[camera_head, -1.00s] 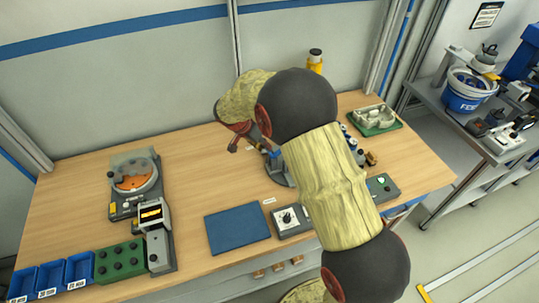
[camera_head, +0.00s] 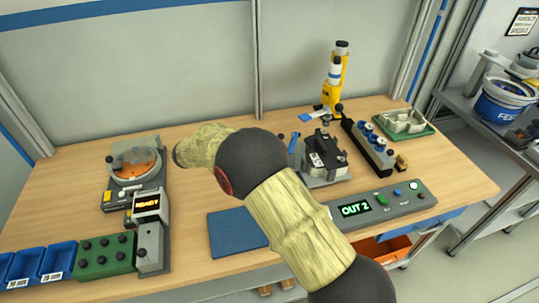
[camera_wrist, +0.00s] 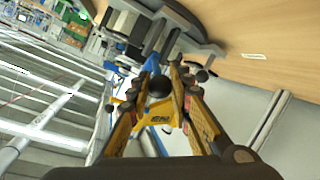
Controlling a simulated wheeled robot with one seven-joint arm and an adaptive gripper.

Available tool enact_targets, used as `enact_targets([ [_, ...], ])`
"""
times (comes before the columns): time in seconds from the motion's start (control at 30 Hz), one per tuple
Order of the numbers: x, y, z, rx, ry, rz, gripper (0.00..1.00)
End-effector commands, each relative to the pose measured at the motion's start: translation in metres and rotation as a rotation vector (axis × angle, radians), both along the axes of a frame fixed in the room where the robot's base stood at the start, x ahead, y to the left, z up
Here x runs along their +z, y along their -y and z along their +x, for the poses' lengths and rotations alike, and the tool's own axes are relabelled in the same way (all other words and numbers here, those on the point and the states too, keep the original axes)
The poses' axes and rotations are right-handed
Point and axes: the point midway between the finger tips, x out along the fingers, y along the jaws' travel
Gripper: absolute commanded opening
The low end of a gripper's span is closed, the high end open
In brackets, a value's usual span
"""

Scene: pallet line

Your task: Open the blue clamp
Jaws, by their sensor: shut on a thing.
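The blue clamp's lever (camera_head: 293,142) stands up beside the grey fixture (camera_head: 322,180), which holds a dark block, in the head view. My arm crosses in front of the left side of this fixture, and my gripper is hidden behind it there. In the wrist view my gripper (camera_wrist: 166,72) points at the clamp, its two fingers closed in around the blue lever (camera_wrist: 152,58) near their tips. The exact contact is small and partly covered by the fingers.
A yellow stand (camera_head: 335,88) rises behind the fixture. A black rail with blue-topped parts (camera_head: 368,145) is at its right, and an OUT 2 panel (camera_head: 385,205) is in front. A READY-display device (camera_head: 148,204) and a blue mat (camera_head: 235,230) are at left. The back-left tabletop is clear.

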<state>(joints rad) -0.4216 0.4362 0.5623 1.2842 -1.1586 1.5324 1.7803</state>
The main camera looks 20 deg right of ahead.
Motion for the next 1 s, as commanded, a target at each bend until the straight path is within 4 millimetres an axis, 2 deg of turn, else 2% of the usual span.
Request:
enact_targets([
  [0.03,-0.01,-0.003,0.0,0.003,-0.003,-0.034,0.0],
  [0.33,-0.021,-0.006,0.0,0.002,-0.001,-0.184,0.0],
  [0.97,-0.025,-0.006,0.0,0.002,-0.005,-0.238,0.0],
  [1.0,-0.025,-0.006,0.0,0.002,-0.005,-0.238,0.21],
])
